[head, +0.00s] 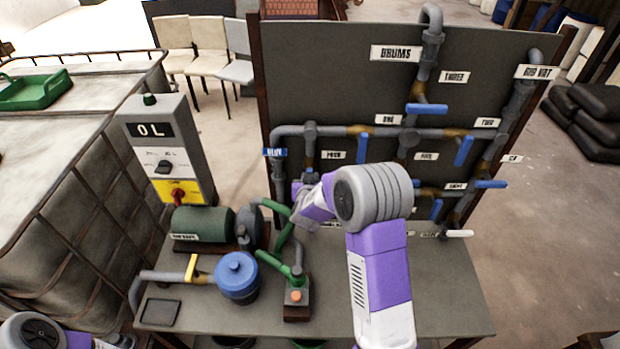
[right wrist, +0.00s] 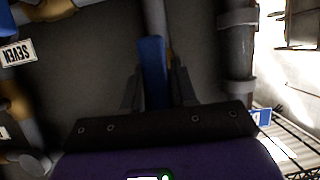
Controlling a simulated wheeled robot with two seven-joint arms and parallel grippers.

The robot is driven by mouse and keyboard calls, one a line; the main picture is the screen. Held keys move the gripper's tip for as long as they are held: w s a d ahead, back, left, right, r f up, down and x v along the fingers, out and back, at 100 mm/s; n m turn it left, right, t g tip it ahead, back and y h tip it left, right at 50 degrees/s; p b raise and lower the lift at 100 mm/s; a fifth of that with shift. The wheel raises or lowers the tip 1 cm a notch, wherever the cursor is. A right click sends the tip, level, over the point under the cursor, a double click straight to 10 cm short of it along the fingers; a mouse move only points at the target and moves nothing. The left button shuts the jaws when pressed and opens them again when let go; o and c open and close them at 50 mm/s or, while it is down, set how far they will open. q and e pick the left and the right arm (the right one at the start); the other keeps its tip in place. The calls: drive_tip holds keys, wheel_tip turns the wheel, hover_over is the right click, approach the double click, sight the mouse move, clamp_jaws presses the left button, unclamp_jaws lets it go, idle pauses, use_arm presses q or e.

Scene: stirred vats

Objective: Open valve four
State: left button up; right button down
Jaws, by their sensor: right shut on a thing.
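The pipe panel (head: 340,80) stands behind the bench with labelled valves and blue lever handles. The label that seems to read FOUR (head: 333,155) sits right of the left upright pipe (head: 310,145). My right gripper (head: 306,187) is at that pipe, below the label, and my arm hides the valve in the head view. In the right wrist view my right gripper (right wrist: 155,92) is shut on a blue lever handle (right wrist: 152,65), which runs roughly along the pipe (right wrist: 154,12) behind it. My left gripper is out of view.
Other blue handles hang close by, under label ONE (head: 388,118) and near FIVE (head: 426,156). The SEVEN label (right wrist: 18,53) shows upside down in the wrist view. A green pump (head: 203,227), a blue-lidded pot (head: 237,275) and a grey control box (head: 168,150) stand left.

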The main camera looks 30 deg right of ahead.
drive_tip(key=shift+r, duration=0.1)
drive_tip(key=c, duration=1)
unclamp_jaws()
drive_tip(key=v, duration=0.7)
drive_tip(key=shift+s, duration=0.2)
